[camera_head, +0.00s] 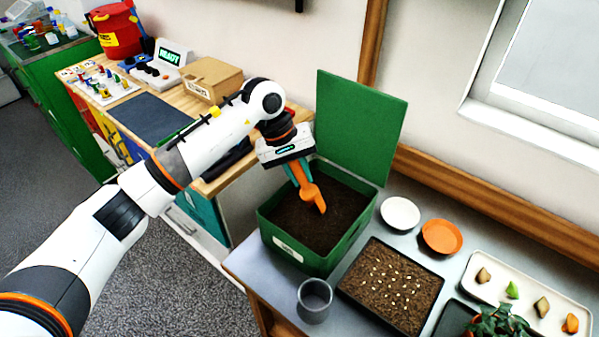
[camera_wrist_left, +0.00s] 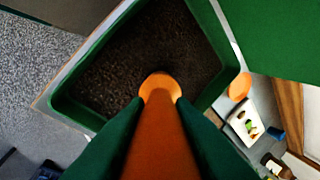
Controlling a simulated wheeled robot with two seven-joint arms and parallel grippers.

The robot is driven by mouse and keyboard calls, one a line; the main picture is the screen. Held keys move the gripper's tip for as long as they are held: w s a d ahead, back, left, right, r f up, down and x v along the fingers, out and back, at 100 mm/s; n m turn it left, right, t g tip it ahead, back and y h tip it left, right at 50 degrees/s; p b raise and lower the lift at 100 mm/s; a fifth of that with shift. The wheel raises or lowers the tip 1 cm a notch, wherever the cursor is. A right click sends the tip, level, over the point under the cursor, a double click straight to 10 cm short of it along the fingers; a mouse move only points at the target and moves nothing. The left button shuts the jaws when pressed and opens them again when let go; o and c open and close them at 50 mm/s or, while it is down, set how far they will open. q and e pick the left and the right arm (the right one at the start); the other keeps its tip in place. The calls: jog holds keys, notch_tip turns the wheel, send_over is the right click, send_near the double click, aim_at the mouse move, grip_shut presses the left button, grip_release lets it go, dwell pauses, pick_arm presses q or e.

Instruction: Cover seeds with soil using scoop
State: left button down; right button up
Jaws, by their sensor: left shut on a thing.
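My left gripper (camera_head: 294,172) is shut on an orange scoop (camera_head: 312,194). The scoop points down into the open green soil bin (camera_head: 266,239), over or touching the dark soil (camera_head: 335,213); I cannot tell if it is in contact. In the left wrist view the scoop (camera_wrist_left: 160,130) runs forward between the two green fingers (camera_wrist_left: 153,120), its tip over the soil (camera_wrist_left: 135,60). The seed tray (camera_head: 408,317) is black, with brown soil and pale seeds lying visible on top. It stands to the right of the bin. My right gripper is not in view.
The bin's green lid (camera_head: 360,125) stands upright behind it. A grey cup (camera_head: 314,300) stands left of the seed tray. A white plate (camera_head: 400,212) and an orange plate (camera_head: 441,236) lie behind the tray. A white platter (camera_head: 487,296) and a plant (camera_head: 497,322) are at right.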

pick_arm(q)
jog(key=shift+s+f+b, duration=0.1)
jog(key=shift+f+b, duration=0.1)
jog(key=shift+b, duration=0.1)
dwell(1.0)
jog(key=shift+r, duration=0.85)
jog(key=shift+r+p, duration=0.7)
jog(key=shift+r, duration=2.1)
